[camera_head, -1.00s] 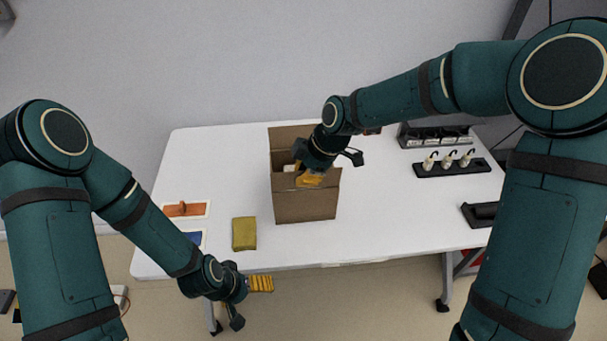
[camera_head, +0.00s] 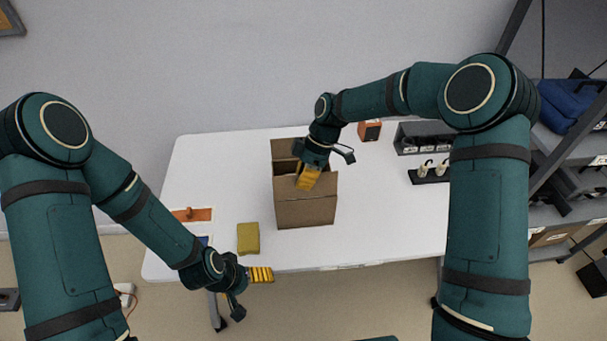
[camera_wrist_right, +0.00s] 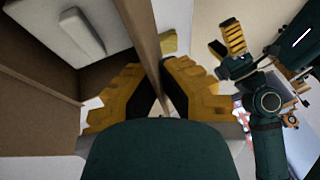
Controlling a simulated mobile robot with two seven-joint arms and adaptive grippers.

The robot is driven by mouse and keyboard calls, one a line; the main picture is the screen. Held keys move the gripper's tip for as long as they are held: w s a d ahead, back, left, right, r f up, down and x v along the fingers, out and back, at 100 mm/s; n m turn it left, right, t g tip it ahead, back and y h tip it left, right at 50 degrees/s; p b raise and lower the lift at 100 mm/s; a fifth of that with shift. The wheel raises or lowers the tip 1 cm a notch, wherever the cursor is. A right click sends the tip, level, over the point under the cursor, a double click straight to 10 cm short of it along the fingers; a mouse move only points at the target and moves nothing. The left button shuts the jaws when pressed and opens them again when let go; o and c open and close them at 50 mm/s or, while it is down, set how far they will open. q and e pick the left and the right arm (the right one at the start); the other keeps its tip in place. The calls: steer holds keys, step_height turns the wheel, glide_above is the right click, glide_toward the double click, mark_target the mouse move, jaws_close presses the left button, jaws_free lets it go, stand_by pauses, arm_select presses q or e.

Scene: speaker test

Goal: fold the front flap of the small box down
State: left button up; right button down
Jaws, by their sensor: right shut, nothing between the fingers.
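The small cardboard box (camera_head: 305,214) stands on the white table (camera_head: 390,215), with its back flap (camera_head: 285,148) upright. Its front flap (camera_head: 322,186) also stands up, above a crease in the front wall. My right gripper (camera_head: 306,180) points down at this flap's top edge, its yellow fingers shut. In the right wrist view the flap shows nearly edge-on (camera_wrist_right: 146,45) beside the fingers (camera_wrist_right: 158,100); the contact is unclear. A pale grey object (camera_wrist_right: 82,32) lies inside the box. My left gripper (camera_head: 262,275) is at the table's front edge, away from the box; its finger gap is unclear.
A yellow-green block (camera_head: 248,238) lies left of the box. An orange item (camera_head: 190,214) lies farther left. An orange-and-black box (camera_head: 370,130) and a dark rack (camera_head: 425,138) stand at the back right.

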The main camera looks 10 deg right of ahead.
steer(key=shift+w+f+m+g+p, duration=0.15)
steer(key=shift+w+g+p, duration=0.15)
steer(key=shift+g, duration=0.25)
steer(key=shift+w+f+m+g+p, duration=0.15)
steer(key=shift+g+p, duration=0.15)
steer(key=shift+g, duration=0.25)
